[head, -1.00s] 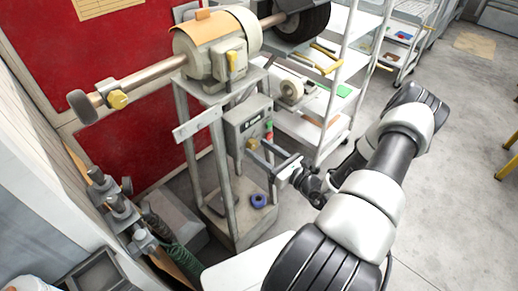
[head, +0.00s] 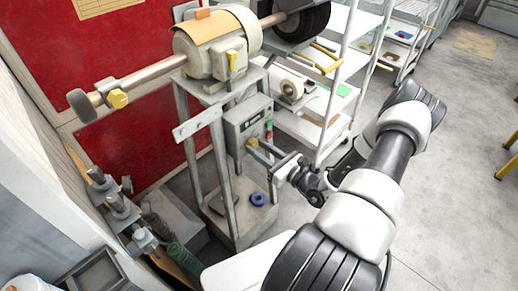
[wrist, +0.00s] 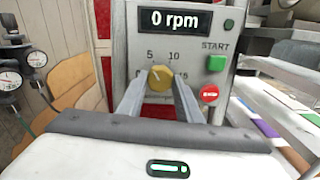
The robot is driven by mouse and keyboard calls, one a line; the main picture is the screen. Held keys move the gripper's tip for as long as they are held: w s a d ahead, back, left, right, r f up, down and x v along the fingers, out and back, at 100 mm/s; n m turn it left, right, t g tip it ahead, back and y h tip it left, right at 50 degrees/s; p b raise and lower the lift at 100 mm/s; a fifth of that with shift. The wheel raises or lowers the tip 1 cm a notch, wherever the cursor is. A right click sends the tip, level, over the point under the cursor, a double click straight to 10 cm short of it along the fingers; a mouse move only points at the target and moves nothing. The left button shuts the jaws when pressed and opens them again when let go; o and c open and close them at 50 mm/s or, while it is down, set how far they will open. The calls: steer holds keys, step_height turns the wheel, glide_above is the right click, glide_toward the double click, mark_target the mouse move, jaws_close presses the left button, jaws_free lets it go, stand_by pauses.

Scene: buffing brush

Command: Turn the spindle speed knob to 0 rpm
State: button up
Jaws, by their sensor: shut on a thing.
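The spindle speed knob (wrist: 159,78) is a round yellow knob on the front of a grey control box (head: 246,118). It shows small in the head view (head: 252,143). Numbers 0, 5, 10 and 15 ring it, and its pale pointer mark looks tilted up and left, toward about 5. The display (wrist: 174,20) above reads 0 rpm. My gripper (wrist: 159,88) is shut on the knob, one finger on each side; in the head view its fingers reach the box from the right (head: 256,148).
A green START button (wrist: 216,63) and a red button (wrist: 209,94) sit right of the knob. The motor (head: 215,45) with its shaft stands above on a metal stand. White shelves (head: 325,105) are behind on the right. Open floor (head: 455,170) lies at right.

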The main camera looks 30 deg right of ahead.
steer(key=n+b, duration=0.1)
steer(key=n, duration=0.5)
steer(key=shift+f, duration=0.1)
steer(key=shift+n+b, duration=0.95)
steer(key=shift+n, duration=1.75)
steer(key=o, duration=1)
steer(key=shift+o, duration=0.2)
steer(key=v, duration=1.7)
steer(key=shift+s+b, duration=0.25)
steer(key=shift+b, duration=0.1)
